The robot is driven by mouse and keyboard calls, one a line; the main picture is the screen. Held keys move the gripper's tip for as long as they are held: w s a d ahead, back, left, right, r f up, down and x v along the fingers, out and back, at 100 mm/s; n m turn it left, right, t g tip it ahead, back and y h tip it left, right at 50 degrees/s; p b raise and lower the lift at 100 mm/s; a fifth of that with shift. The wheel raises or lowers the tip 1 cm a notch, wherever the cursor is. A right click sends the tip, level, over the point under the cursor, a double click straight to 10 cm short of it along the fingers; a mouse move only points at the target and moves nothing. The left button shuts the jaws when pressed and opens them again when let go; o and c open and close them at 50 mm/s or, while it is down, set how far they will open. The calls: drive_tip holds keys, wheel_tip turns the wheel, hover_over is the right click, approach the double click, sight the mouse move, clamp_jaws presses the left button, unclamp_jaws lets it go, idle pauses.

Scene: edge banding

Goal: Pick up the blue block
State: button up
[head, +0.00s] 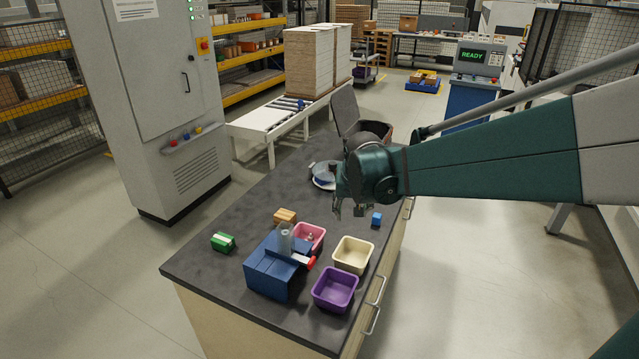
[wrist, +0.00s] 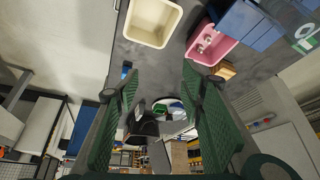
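The small blue block (head: 376,219) sits on the dark worktop near its right edge, behind the cream bin. In the wrist view the blue block (wrist: 126,69) lies near the counter edge, above and outside the left finger's tip. My gripper (head: 349,211) is above the worktop, to the left of the block in the head view and apart from it. In the wrist view its two green fingers (wrist: 160,75) are spread wide with nothing between them.
A cream bin (head: 353,257), a pink bin (head: 309,239), a purple bin (head: 334,291) and a large blue box (head: 268,272) stand near the front. A wooden block (head: 285,216) and a green-and-white block (head: 222,242) lie left. Bare worktop surrounds the blue block.

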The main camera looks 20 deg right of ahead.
drive_tip(key=w+d+f+m+g+p, duration=0.1)
drive_tip(key=w+d+f+m+p, duration=0.15)
drive_tip(key=w+d+f, duration=0.55)
drive_tip(key=m+g+h+p, duration=0.1)
drive_tip(key=m+p, duration=0.1)
drive_tip(key=p, duration=0.1)
hover_over(377, 216)
drive_tip(key=s+a, duration=0.2)
wheel_tip(377, 216, down, 8)
drive_tip(key=shift+r, duration=0.15)
drive_tip(key=shift+w+d, duration=0.1)
drive_tip(key=shift+x, duration=1.3)
drive_tip(key=shift+x, duration=2.55)
drive_tip(key=shift+d, duration=0.1)
